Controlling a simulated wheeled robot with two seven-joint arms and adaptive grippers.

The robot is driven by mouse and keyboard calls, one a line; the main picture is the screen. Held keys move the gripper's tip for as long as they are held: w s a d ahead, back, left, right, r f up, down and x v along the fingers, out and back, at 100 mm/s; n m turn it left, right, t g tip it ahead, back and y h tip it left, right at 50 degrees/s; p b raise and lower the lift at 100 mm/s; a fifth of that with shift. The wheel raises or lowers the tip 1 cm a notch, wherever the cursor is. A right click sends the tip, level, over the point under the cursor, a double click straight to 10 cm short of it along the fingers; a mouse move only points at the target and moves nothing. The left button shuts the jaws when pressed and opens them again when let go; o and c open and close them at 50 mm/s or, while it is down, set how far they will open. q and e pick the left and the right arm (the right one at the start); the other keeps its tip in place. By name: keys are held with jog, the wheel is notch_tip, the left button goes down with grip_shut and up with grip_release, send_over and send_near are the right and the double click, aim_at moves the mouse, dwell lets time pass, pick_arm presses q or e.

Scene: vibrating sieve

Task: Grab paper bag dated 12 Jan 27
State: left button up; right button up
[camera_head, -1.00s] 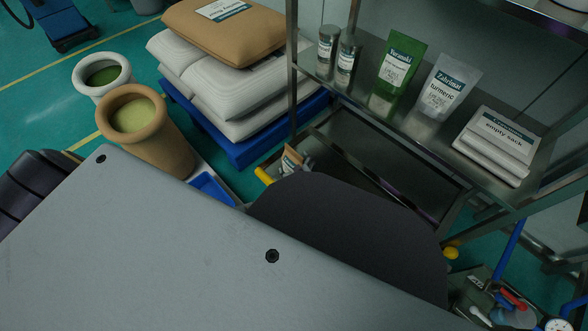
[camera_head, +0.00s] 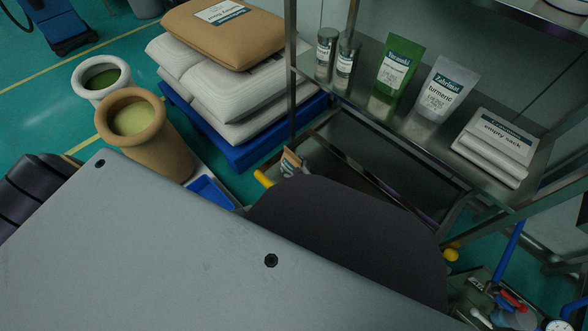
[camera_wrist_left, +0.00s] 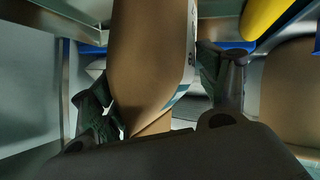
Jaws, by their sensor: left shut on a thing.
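A brown paper bag (camera_wrist_left: 150,65) fills the middle of the left wrist view, with a white and teal label along its right edge. The label is edge-on, so I cannot read a date. My left gripper (camera_wrist_left: 156,98) is shut on the bag, with a dark finger on either side. In the head view the small brown bag (camera_head: 291,158) shows beside the lower rack, and my own arm hides most of the gripper. My right gripper is in neither view.
A metal rack shelf (camera_head: 405,128) holds two jars, a green pouch (camera_head: 399,68), a turmeric pouch (camera_head: 440,90) and empty sacks (camera_head: 497,143). Large sacks (camera_head: 225,30) lie on a blue pallet (camera_head: 245,149) at the back. Two drums (camera_head: 150,140) stand left.

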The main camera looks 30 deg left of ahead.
aim_at(294, 161)
pick_arm(q)
jog(key=shift+r, duration=0.1)
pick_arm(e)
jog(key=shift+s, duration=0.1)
pick_arm(q)
jog(key=shift+r, duration=0.25)
jog(key=shift+c, duration=1)
jog(key=shift+r+p, duration=1.3)
jog(key=shift+r, duration=0.2)
notch_tip(294, 161, up, 3)
jog(key=shift+r+p, duration=0.2)
jog(key=shift+p, duration=0.9)
jog(key=shift+r+p, duration=0.45)
jog(key=shift+r, duration=0.2)
jog(key=shift+r+p, duration=0.45)
jog(key=shift+r, duration=0.35)
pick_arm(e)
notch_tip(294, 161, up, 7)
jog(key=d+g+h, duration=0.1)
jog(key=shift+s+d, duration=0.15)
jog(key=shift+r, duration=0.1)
